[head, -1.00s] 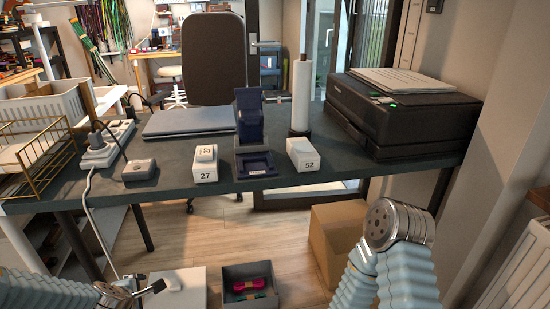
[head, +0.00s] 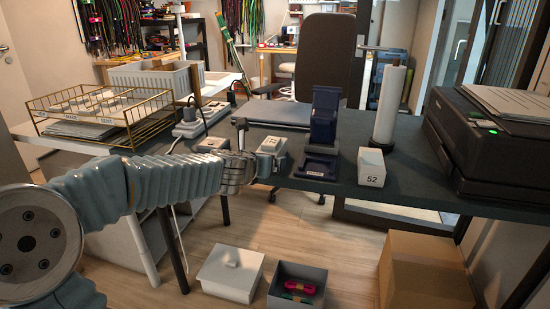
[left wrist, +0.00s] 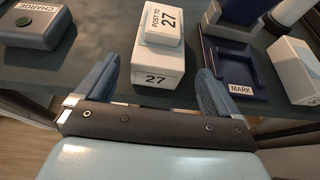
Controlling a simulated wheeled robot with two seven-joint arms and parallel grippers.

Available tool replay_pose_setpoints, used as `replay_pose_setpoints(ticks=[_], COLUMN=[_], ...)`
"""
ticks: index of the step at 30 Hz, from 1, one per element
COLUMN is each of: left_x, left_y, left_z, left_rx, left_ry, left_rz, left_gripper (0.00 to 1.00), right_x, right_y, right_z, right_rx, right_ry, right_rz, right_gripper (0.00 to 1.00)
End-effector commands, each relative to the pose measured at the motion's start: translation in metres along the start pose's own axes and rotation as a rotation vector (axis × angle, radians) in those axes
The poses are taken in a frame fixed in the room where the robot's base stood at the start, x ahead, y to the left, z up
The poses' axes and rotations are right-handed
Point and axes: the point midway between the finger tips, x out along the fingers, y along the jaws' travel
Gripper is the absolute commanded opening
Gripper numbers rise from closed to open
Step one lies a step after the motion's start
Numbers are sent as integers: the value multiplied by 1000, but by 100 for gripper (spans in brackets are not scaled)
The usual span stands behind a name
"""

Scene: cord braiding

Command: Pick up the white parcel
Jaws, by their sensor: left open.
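The white parcel (left wrist: 160,22), labelled "POST TO 27", sits on top of a white block (left wrist: 157,72) marked 27 on the desk. In the head view the parcel (head: 271,143) is partly hidden by my left gripper (head: 259,147). In the left wrist view my left gripper (left wrist: 160,68) is open and empty, with one finger on each side of the block's near end. The parcel lies beyond the fingertips, roughly in line with the gap between them. I cannot tell if the fingers touch the block. My right gripper is out of view.
A blue stand with a tray marked MARK (left wrist: 241,88) is right of the block. A white block marked 52 (head: 371,167) and a paper roll (head: 388,106) stand further right. A grey CHARGE box (left wrist: 36,27) is on the left. A wire basket (head: 125,112) stands far left.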

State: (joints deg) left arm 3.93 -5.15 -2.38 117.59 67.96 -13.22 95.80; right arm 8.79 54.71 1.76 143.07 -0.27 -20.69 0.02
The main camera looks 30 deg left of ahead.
Motion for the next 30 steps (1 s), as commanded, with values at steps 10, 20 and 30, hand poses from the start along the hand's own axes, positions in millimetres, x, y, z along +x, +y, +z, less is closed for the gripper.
replay_pose_setpoints(ticks=[10, 20, 30], left_x=[42, 61, 61], left_y=[2, 2, 2], left_z=[2, 3, 3], left_rx=[2, 2, 3], left_ry=[2, 0, 0], left_rz=[0, 0, 0], left_gripper=[96, 96, 54], right_x=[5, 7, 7], right_y=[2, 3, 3], right_z=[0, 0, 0], right_rx=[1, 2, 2], right_ry=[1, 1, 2], right_rz=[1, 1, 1], right_gripper=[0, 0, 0])
